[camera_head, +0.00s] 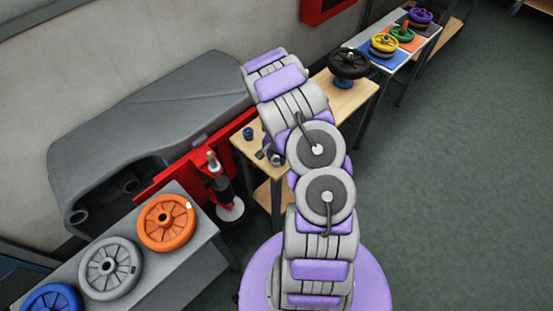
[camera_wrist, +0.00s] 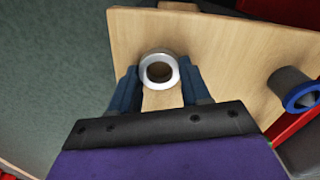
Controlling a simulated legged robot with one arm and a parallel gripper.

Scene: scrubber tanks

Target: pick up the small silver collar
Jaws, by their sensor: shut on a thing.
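The small silver collar (camera_wrist: 160,86) is a short, pale metal ring in the wrist view, with its open hole facing the camera. My gripper (camera_wrist: 160,66) is shut on it, with one blue-grey finger on each side. Tan wood shows behind the collar, on the wooden table (camera_wrist: 235,50). I cannot tell whether the collar touches the tabletop or is just above it.
A blue-rimmed grey bushing (camera_wrist: 294,88) stands right of my gripper; it also shows in the head view (camera_head: 248,133). A dark handwheel (camera_head: 349,63) is on the table's far end. A red frame (camera_head: 190,165) borders the table's left side. Open floor (camera_head: 450,190) lies right.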

